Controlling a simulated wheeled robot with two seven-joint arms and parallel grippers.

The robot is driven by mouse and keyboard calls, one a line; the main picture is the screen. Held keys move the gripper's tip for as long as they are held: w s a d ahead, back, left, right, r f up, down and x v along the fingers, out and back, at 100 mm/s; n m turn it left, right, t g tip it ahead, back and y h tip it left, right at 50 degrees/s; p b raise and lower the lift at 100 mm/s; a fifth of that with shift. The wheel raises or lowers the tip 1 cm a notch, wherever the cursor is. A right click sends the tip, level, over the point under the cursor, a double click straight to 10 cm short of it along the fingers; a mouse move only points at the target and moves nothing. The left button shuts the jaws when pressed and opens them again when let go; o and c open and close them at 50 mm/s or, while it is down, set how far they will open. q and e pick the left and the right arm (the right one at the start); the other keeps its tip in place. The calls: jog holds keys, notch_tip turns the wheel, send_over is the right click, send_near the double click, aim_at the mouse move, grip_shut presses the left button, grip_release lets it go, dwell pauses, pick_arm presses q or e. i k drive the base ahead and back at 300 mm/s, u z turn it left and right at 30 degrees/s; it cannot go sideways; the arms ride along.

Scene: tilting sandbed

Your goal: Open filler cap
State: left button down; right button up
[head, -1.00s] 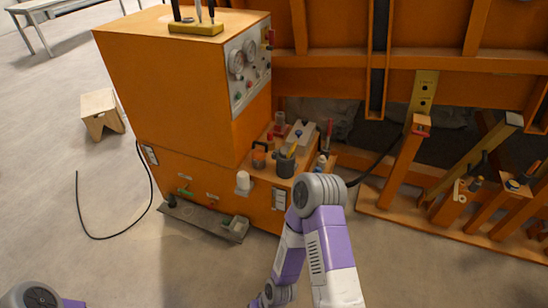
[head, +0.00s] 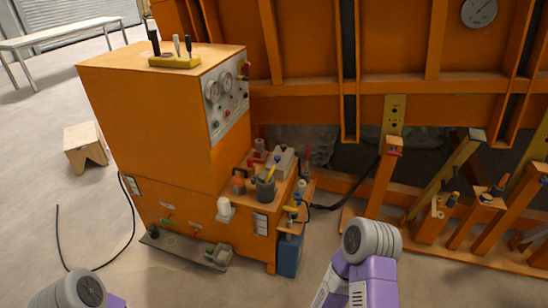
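An orange power unit cabinet (head: 150,120) stands at left with a lower step on its right side. A white cap-like fitting (head: 225,208) sits at the front edge of the step. Behind it are a small dark orange-brown item (head: 238,182) and a red item with a pale top (head: 259,147). I cannot tell for certain which of these is the filler cap. Only links of my two arms show, at the bottom left and bottom right, both well apart from the cabinet. Neither gripper is in view.
A grey cup of tools (head: 265,189) and a pale box (head: 281,161) crowd the step. A blue can (head: 290,256) stands below a small side shelf. A grey tray (head: 185,248) lies on the floor in front. A black hose (head: 345,195) runs right.

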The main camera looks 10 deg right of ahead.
aim_at(239, 180)
jog(key=z, duration=0.15)
jog(key=i, duration=0.9)
jog(key=u, duration=0.3)
